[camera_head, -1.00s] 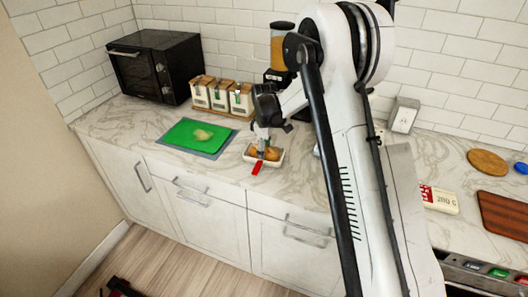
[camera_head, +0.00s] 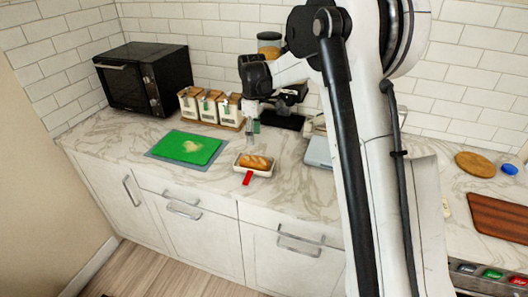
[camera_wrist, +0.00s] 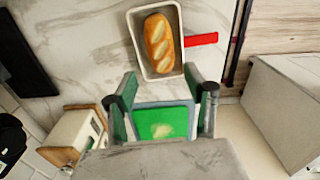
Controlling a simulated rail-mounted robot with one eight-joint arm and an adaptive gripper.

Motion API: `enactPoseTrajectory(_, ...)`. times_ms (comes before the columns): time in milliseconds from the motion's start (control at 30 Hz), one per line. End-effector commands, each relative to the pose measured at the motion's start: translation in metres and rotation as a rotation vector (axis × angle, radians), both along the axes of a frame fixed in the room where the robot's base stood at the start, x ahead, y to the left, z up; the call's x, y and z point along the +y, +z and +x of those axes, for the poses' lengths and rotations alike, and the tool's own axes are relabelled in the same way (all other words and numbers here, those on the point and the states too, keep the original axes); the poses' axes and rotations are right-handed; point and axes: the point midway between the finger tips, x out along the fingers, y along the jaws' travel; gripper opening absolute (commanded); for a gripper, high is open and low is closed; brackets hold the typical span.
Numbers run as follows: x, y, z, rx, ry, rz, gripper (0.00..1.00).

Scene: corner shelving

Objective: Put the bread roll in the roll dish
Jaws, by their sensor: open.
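The bread roll (camera_head: 256,161) is golden brown and scored. It lies inside the white rectangular roll dish (camera_head: 254,173), which has a red tab and stands near the counter's front edge. In the wrist view the roll (camera_wrist: 158,43) lies lengthwise within the walls of the dish (camera_wrist: 134,32). My gripper (camera_head: 253,128) is above and a little behind the dish, apart from the roll. In the wrist view my gripper (camera_wrist: 162,95) shows two spread fingers with nothing between them.
White canisters (camera_head: 210,106) and a black oven (camera_head: 145,78) stand behind. A grey scale-like device (camera_head: 320,151) is to the right. Bare counter surrounds the dish.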

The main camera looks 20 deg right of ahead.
Motion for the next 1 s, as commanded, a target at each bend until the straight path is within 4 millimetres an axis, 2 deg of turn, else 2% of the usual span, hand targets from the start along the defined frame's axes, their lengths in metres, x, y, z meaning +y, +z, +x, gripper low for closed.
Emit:
enactPoseTrajectory(133, 0.000, 0.023, -0.016, -0.028, -0.045, 0.000, 0.48)
enactPoseTrajectory(267, 0.000, 0.052, -0.042, -0.073, -0.119, 0.003, 0.48)
enactPoseTrajectory(400, 0.000, 0.082, -0.074, -0.127, -0.207, 0.010, 0.48)
enactPoseTrajectory(600, 0.001, 0.115, -0.123, -0.202, -0.331, 0.029, 0.48)
enactPoseTrajectory(800, 0.001, 0.137, -0.175, -0.275, -0.453, 0.057, 0.48)
enactPoseTrajectory(1000, 0.001, 0.149, -0.228, -0.346, -0.574, 0.095, 0.48)
